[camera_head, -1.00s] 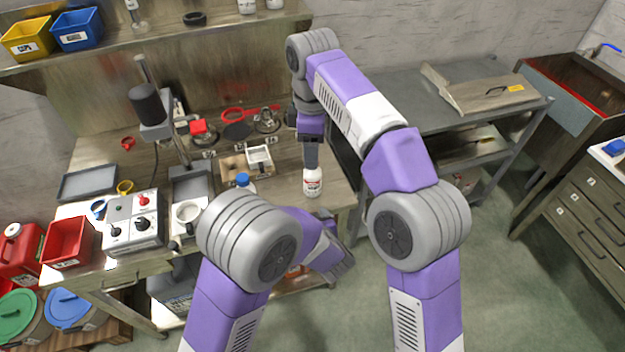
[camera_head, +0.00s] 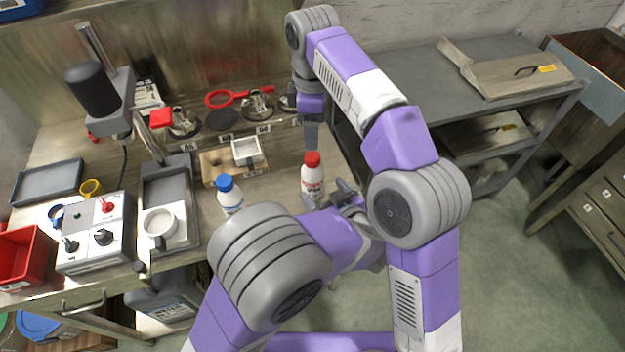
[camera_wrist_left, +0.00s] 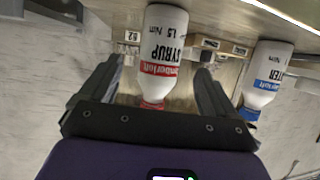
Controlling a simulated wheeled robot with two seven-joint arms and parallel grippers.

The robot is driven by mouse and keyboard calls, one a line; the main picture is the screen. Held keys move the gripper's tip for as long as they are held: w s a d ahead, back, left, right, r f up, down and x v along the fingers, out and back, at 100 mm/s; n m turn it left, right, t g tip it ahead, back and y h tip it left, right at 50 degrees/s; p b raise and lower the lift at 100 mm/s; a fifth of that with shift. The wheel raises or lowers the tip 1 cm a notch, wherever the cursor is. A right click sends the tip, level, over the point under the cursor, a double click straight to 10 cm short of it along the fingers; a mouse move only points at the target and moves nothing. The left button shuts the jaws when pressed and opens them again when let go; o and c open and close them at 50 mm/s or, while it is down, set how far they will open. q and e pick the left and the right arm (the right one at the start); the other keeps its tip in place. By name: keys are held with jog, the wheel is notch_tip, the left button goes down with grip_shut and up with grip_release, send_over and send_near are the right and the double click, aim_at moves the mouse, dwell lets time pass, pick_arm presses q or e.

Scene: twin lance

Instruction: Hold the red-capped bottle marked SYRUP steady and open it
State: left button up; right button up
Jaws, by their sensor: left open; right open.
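The red-capped SYRUP bottle (camera_head: 312,183) stands upright near the front edge of the bench. In the left wrist view the SYRUP bottle (camera_wrist_left: 163,50) appears upside down, with its label readable and its red cap low in the picture. My left gripper (camera_head: 326,194) is open at the bottle's front; in the wrist view its fingers lie on either side of the bottle with gaps. My right gripper (camera_head: 311,140) points down just above or behind the red cap; its fingers overlap in this view. I cannot tell whether it touches the cap.
A blue-capped bottle (camera_head: 230,196) stands left of the SYRUP bottle and also shows in the wrist view (camera_wrist_left: 264,75). A small white box (camera_head: 247,151) sits behind them. A control box (camera_head: 97,235) and a tray with a white mug (camera_head: 160,223) are further left.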

aim_at(313, 180)
pick_arm(q)
jog(key=shift+w+a+f, duration=0.1)
jog(key=shift+w+a, duration=0.1)
jog(key=shift+w, duration=0.1)
pick_arm(e)
jog(key=shift+s+r, duration=0.15)
pick_arm(q)
jog(key=shift+x, duration=3.15)
jog(key=shift+c, duration=0.5)
